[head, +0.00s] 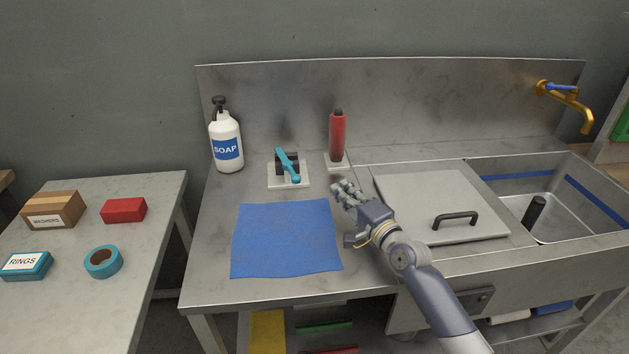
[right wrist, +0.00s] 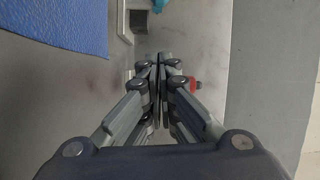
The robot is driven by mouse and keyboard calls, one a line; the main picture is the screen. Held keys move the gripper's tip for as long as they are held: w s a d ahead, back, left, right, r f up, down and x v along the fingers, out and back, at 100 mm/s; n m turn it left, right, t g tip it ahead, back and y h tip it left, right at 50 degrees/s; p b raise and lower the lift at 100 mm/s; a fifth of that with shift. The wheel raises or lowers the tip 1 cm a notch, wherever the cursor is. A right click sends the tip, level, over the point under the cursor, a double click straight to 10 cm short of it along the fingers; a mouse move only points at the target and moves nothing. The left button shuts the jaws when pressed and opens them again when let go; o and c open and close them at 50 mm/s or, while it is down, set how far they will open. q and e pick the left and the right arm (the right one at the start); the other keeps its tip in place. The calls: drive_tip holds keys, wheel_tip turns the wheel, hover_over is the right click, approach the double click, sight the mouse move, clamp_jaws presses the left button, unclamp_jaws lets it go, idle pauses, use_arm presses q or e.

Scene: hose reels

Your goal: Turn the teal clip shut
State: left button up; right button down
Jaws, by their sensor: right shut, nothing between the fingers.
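The teal clip (head: 287,165) is a lever on a black block, fixed on a white base plate (head: 301,183) at the back of the steel counter. The lever lies at a slant across the block. My right gripper (head: 343,187) is shut and empty above the counter, right of the clip and apart from it. In the right wrist view its closed fingers (right wrist: 160,62) are in the middle, and a bit of teal (right wrist: 160,5) shows at the top edge. My left gripper is not in view.
A red cylinder (head: 337,137) stands upright behind my right gripper. A soap bottle (head: 226,138) stands left of the clip. A blue mat (head: 286,238) lies in front. A lidded panel with a handle (head: 455,219) and a sink (head: 562,215) are at the right.

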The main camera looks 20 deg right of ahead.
drive_tip(key=shift+w+d, duration=0.1)
drive_tip(key=shift+w, duration=0.05)
drive_tip(key=shift+w+r, duration=0.1)
drive_tip(key=shift+w, duration=0.2)
drive_tip(key=w, duration=0.2)
drive_tip(key=w+a, duration=0.1)
drive_tip(key=w, duration=0.2)
drive_tip(key=w+a+b, duration=0.1)
drive_tip(key=w, duration=0.2)
drive_tip(key=shift+w+r, duration=0.1)
drive_tip(key=a+p, duration=0.1)
drive_tip(key=s+a+p, duration=0.1)
drive_tip(key=a, duration=0.1)
drive_tip(key=shift+s, duration=0.1)
drive_tip(key=shift+s+a+p, duration=0.15)
drive_tip(key=shift+a+p, duration=0.05)
drive_tip(key=shift+p, duration=0.1)
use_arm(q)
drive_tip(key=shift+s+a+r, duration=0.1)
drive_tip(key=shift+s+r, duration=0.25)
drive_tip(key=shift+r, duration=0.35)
use_arm(e)
drive_tip(key=shift+f, duration=0.2)
